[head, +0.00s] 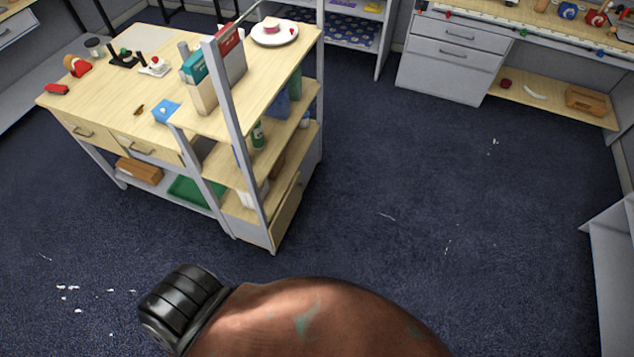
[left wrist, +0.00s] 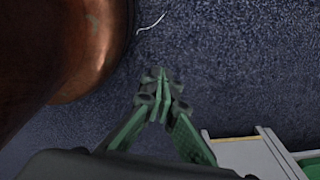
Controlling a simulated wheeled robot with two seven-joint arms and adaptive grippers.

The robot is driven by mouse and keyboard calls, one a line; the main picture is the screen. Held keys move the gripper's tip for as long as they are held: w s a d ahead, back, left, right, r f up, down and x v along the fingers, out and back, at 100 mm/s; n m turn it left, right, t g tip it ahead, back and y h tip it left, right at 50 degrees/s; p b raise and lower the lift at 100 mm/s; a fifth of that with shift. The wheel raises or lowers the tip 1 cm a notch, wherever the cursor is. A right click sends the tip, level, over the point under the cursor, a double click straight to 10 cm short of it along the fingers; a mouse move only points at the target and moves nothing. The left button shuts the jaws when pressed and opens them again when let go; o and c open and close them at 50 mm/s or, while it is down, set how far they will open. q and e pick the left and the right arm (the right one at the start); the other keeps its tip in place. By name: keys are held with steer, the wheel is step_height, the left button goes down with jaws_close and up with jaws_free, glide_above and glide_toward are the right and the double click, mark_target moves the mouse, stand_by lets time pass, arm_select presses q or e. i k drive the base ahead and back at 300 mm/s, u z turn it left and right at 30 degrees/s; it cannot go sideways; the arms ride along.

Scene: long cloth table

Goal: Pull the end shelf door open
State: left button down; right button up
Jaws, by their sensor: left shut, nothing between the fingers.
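The end shelf (head: 228,172) is at the near right end of the wooden workbench in the head view. A light wood panel that looks like its door (head: 287,212) is low on its right side, above the floor. I cannot tell clearly whether it is fully shut, and no handle is distinct. My left gripper (left wrist: 158,88) is shut and empty in the left wrist view. It is above the carpet, apart from a piece of pale furniture (left wrist: 245,153) at the lower right. Neither gripper shows in the head view.
The workbench (head: 110,85) carries books (head: 228,58), a plate (head: 274,34) and small items. Blue carpet (head: 410,190) is open to the right of the shelf. A drawer cabinet (head: 450,60) stands at the back right. A grey panel (head: 610,250) is at the right edge.

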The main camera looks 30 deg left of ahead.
mark_target(281, 220)
steer(key=i, duration=0.85)
steer(key=u, duration=2.6)
